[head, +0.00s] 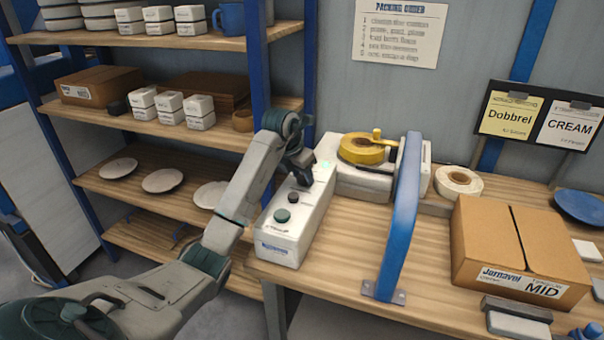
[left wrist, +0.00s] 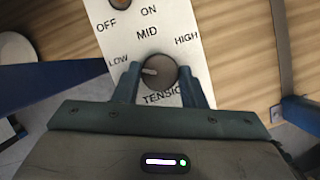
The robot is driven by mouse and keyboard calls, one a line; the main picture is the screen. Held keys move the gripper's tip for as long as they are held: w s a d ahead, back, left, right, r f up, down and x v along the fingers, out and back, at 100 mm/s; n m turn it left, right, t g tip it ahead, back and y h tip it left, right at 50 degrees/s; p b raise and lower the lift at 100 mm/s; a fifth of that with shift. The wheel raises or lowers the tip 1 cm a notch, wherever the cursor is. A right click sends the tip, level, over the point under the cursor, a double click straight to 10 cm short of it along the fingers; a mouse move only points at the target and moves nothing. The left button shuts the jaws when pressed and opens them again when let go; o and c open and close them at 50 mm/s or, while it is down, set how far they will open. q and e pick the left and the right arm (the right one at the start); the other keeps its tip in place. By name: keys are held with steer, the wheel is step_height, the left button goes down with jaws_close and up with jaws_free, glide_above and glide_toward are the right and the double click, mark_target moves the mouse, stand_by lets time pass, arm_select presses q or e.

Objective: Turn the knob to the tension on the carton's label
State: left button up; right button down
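The white control box (head: 294,225) stands at the left end of the bench, a green button and a small dark control on its top. In the left wrist view its dark round knob (left wrist: 158,73) sits amid LOW, MID and HIGH marks above the partly covered word TENSION. The knob's white pointer line points left, near LOW. My left gripper (head: 304,178) is over the box's far end and hides the knob in the head view. Its fingers (left wrist: 159,80) lie against both sides of the knob. The carton (head: 519,245) bears a label (head: 522,284) reading MID. My right gripper is not in view.
A blue upright bar (head: 399,220) stands right of the box. Behind it is a machine with a yellow tape roll (head: 361,148). Shelves (head: 150,190) with plates and small boxes stand at the left. Bare bench lies between bar and carton.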

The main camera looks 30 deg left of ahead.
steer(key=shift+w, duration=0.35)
arm_select(q)
steer(key=shift+m, duration=0.3)
steer(key=m+h, duration=0.1)
steer(key=m, duration=0.1)
steer(key=m+b, duration=0.1)
steer(key=shift+w+a+m+h, duration=0.1)
steer(key=shift+a+m+h, duration=0.1)
steer(key=shift+m+h, duration=0.2)
steer(key=m+g+h+b, duration=0.1)
steer(key=m, duration=0.2)
steer(key=shift+w+m, duration=0.1)
steer(key=shift+m, duration=0.2)
steer(key=shift+a+m+g+h, duration=0.1)
steer(key=shift+m+g+h, duration=0.3)
steer(key=shift+m, duration=0.6)
steer(key=shift+w+m+g, duration=0.1)
steer(key=shift+m+g, duration=0.3)
steer(key=shift+m, duration=0.4)
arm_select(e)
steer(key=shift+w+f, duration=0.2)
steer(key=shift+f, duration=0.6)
arm_select(q)
steer(key=o, duration=1)
